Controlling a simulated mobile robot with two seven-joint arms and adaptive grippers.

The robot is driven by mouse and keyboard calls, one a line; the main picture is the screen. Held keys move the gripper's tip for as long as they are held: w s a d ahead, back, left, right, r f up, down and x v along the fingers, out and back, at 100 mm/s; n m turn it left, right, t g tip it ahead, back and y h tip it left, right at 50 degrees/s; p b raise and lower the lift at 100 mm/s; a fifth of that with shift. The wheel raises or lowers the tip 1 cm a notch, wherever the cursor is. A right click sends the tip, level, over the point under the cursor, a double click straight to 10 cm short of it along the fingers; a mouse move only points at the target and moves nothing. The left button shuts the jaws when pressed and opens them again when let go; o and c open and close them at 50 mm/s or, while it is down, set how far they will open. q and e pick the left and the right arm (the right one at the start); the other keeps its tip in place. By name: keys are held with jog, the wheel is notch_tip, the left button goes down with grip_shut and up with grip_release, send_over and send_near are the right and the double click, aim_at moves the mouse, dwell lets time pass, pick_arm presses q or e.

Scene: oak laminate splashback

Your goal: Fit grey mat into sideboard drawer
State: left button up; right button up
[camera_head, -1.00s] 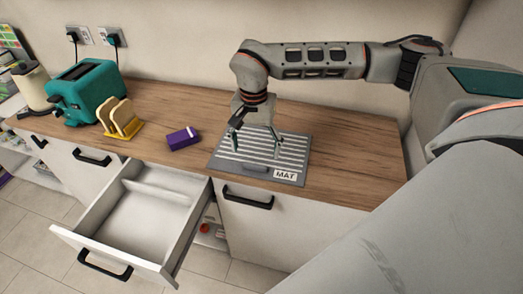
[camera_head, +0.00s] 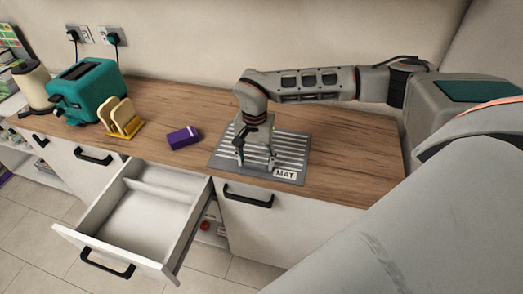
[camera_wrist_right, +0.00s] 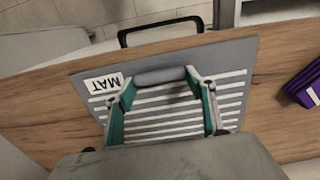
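The grey mat (camera_head: 217,161) lies flat on the wooden worktop, with white stripes and a "MAT" label at its front right corner. In the right wrist view the mat (camera_wrist_right: 236,58) has a raised rounded grip (camera_wrist_right: 160,75) near its front edge. My right gripper (camera_head: 257,163) is low over the mat, its fingers apart; in the wrist view the gripper (camera_wrist_right: 163,84) has a fingertip near each end of the grip. I cannot tell whether they touch it. The sideboard drawer (camera_head: 176,262) is pulled open, front left of the mat, and looks empty, with a low divider inside. My left gripper is not in view.
A purple box (camera_head: 184,138) lies left of the mat. Farther left stand a yellow rack (camera_head: 122,122) with toast slices and a teal toaster (camera_head: 88,92). The worktop (camera_head: 345,165) right of the mat is clear. Black handles (camera_head: 248,196) project from the front.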

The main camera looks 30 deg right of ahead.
jog(key=shift+c, duration=0.8)
jog(key=shift+r, duration=0.15)
jog(key=shift+r, duration=0.3)
notch_tip(320, 180, up, 19)
jog(key=b, duration=0.1)
